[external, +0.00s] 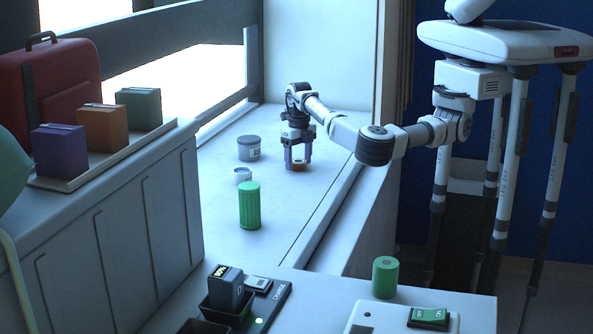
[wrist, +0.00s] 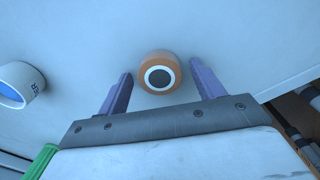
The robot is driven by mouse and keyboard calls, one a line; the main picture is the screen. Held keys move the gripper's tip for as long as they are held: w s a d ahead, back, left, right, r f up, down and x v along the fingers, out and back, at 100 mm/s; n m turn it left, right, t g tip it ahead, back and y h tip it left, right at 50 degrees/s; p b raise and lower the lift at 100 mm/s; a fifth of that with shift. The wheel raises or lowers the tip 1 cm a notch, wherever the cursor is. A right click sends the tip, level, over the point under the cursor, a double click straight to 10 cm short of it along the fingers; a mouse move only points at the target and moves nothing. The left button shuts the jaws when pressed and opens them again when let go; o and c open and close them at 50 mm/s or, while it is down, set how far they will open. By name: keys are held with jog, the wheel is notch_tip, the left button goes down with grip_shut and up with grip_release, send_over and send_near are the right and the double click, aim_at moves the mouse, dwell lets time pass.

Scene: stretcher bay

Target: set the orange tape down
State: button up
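The orange tape (external: 298,167) is a small roll lying flat on the pale bench (external: 300,215), below my gripper (external: 298,157). In the wrist view the orange tape (wrist: 145,65) shows its white core ring and dark centre, between the purple fingers of my gripper (wrist: 160,68). The fingers are apart, with a visible gap on each side of the roll. My gripper is open and points down at the bench.
A white and blue roll (external: 242,176), a grey labelled tub (external: 249,148) and a green ribbed cylinder (external: 249,205) stand left of the tape. A raised ledge (external: 325,218) runs along the bench's right side. The bench's middle is clear.

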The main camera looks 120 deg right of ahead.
aim_at(299, 161)
jog(key=shift+r, duration=0.1)
jog(key=shift+r+p, duration=0.25)
jog(key=shift+p, duration=0.05)
notch_tip(299, 161, up, 12)
jog(key=b, duration=0.1)
jog(key=shift+s+f+b, duration=0.15)
jog(key=shift+b, duration=0.2)
jog(key=shift+d, duration=0.1)
